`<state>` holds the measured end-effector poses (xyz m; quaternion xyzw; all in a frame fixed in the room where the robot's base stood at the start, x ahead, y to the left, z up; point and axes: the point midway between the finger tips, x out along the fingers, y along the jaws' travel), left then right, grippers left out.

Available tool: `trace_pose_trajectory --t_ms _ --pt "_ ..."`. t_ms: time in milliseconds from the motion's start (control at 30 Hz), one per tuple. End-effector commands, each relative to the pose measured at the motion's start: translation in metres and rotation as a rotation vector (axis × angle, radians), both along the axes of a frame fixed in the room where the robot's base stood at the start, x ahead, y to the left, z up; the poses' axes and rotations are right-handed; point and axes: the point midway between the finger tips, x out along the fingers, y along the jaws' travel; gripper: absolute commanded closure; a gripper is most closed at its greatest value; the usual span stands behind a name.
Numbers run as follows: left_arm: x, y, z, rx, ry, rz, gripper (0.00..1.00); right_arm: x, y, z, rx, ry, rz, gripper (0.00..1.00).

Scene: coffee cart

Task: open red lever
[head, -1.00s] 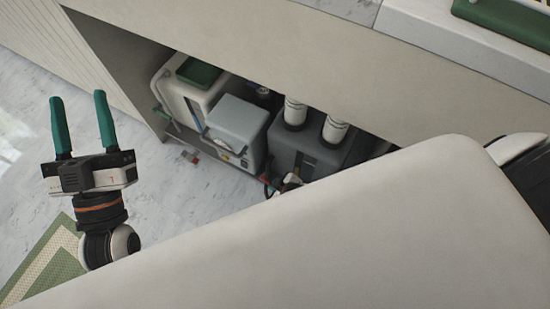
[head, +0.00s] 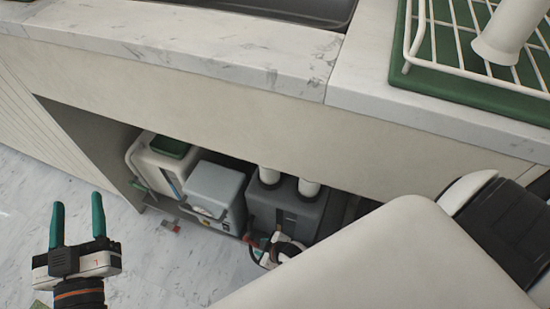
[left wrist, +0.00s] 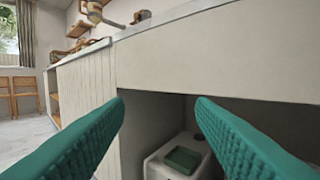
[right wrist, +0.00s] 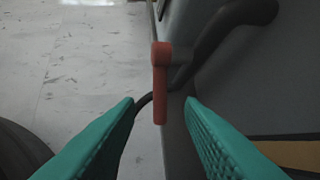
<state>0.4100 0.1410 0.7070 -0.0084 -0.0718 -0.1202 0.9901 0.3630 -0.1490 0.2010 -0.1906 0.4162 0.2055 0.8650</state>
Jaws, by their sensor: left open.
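The red lever (right wrist: 160,82) shows in the right wrist view as a narrow upright bar with a rounded top end. It stands in line with the gap of my right gripper (right wrist: 161,100), whose teal fingers are apart on either side of its lower end. I see no contact. In the head view, the wrist of my right arm (head: 279,250) is partly visible by the grey unit; its fingers cannot be made out. My left gripper (head: 78,222) is open and empty, held in front of the cabinet, also seen in the left wrist view (left wrist: 160,105).
Under the counter stand a white tank with green lid (head: 160,163), a light grey box (head: 214,188) and a dark grey unit (head: 288,208). A dark hose (right wrist: 225,25) is beside the lever. A green tray (head: 470,92) is on the counter.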

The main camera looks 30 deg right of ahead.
Motion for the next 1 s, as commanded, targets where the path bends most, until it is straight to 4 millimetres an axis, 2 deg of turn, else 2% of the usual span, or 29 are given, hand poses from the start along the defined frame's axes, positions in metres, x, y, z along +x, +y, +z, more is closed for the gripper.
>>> trace_pose_trajectory --t_ms 267,467,600,800,1000 --pt "-0.007 0.011 -0.051 0.088 0.344 0.022 0.50 -0.016 -0.006 0.024 -0.001 0.001 0.001 0.65" --pt "-0.027 0.022 -0.087 0.148 0.592 0.037 0.50 -0.027 -0.010 0.040 0.000 -0.001 -0.001 0.65" --pt "-0.047 0.031 -0.109 0.188 0.765 0.049 0.50 -0.035 -0.013 0.051 -0.001 -0.001 -0.001 0.65" --pt "-0.078 0.042 -0.131 0.233 0.976 0.062 0.50 -0.045 -0.016 0.064 -0.001 -0.001 -0.001 0.65" --pt "-0.097 0.049 -0.141 0.257 1.091 0.070 0.50 -0.050 -0.018 0.071 -0.001 -0.001 -0.001 0.65"
